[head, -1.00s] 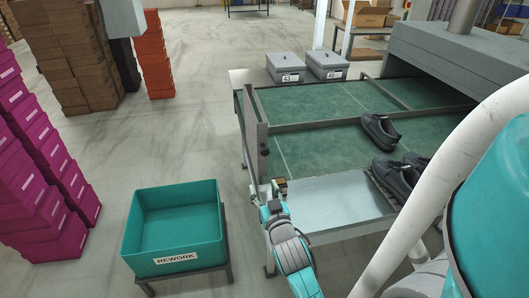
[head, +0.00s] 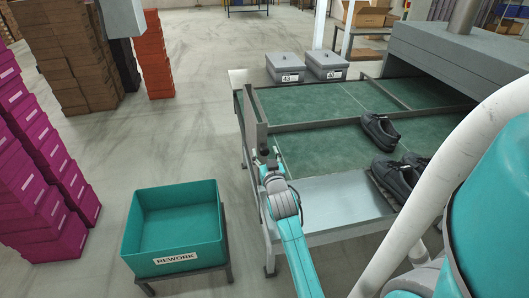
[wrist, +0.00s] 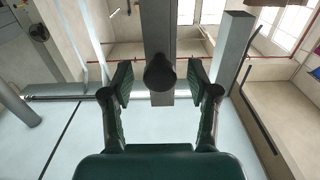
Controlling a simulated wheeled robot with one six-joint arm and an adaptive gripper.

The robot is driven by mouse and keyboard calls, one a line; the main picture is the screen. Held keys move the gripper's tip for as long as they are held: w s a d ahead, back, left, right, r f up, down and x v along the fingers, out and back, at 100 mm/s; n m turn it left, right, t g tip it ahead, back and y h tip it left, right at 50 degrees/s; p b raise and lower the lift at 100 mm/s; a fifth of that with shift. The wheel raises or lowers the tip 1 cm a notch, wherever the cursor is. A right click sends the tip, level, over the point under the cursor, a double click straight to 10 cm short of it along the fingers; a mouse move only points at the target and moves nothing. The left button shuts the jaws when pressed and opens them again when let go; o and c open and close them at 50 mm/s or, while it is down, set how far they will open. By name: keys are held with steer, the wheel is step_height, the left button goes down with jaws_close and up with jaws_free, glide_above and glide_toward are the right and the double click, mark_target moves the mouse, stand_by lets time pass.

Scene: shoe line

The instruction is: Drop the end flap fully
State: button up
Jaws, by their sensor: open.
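The end flap (head: 250,115) looks like the upright grey panel at the left end of the green-topped table (head: 320,150). My gripper (head: 268,160) is at its near end, and the arm hides part of it. In the wrist view my gripper (wrist: 160,85) has its two dark fingers spread wide. A dark round knob (wrist: 160,74) on a grey bar (wrist: 160,30) shows between the fingertips, with a gap on both sides. I cannot tell how deep the knob sits between them.
A teal rework bin (head: 173,230) stands on a low stand left of the table. Black shoes (head: 380,130) lie at the table's right. Two grey lidded boxes (head: 286,67) stand at its far edge. Floor beside the flap is clear.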

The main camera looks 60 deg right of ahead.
steer(key=shift+w+d, duration=0.45)
steer(key=shift+d, duration=0.05)
jaws_close()
